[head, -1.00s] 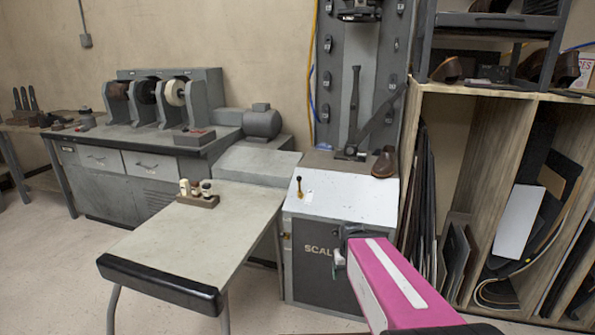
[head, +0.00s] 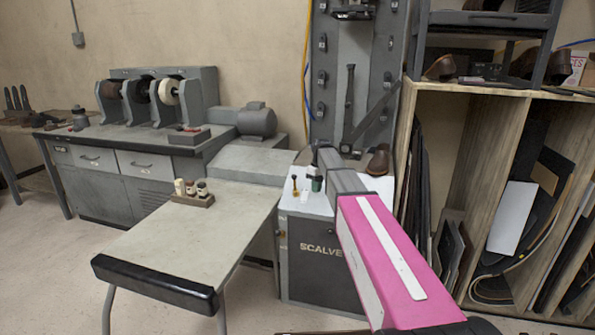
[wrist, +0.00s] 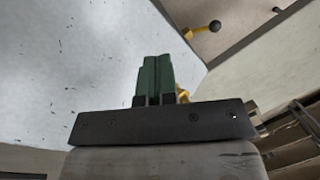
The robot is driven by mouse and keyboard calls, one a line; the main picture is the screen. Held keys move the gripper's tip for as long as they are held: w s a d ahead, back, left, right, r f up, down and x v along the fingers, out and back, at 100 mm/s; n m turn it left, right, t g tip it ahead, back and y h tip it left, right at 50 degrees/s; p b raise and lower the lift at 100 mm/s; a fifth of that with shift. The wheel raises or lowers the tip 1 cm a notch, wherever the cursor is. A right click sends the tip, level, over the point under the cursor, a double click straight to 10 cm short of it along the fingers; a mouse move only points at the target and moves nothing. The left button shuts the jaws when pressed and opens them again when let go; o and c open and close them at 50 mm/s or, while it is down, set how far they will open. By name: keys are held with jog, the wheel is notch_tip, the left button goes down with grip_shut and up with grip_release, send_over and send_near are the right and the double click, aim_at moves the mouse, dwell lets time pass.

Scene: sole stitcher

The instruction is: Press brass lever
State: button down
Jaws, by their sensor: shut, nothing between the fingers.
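The brass lever (head: 295,185) stands upright on the white sloped top of the grey machine (head: 310,255), near its left side. In the wrist view a brass stem with a dark ball end (wrist: 202,29) shows at the upper right and looks like this lever. My gripper (head: 317,183) is just right of the lever in the head view, over the machine top, with a small gap in the picture. Its green fingers, also in the wrist view (wrist: 155,78), are shut and empty. A bit of yellow metal (wrist: 183,96) is partly hidden behind the fingers.
A work table (head: 190,240) with small bottles in a wooden holder (head: 193,198) stands to the left. A brown shoe (head: 378,160) sits behind my arm. A wooden shelf (head: 520,100) with sheets is close on the right. Grinding wheels (head: 150,90) are farther left.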

jog(key=w+a+r+n+g, duration=0.1)
jog(key=w+a+r+n, duration=0.3)
jog(key=w+r, duration=0.9)
notch_tip(320, 180, up, 3)
jog(key=shift+a+f, duration=0.15)
jog(key=shift+s+f, duration=0.1)
send_over(295, 183)
jog(key=w+d, duration=0.1)
jog(key=w, duration=0.2)
notch_tip(295, 183, down, 10)
jog(key=shift+d, duration=0.15)
jog(key=shift+s+f, duration=0.1)
jog(key=shift+s, duration=0.05)
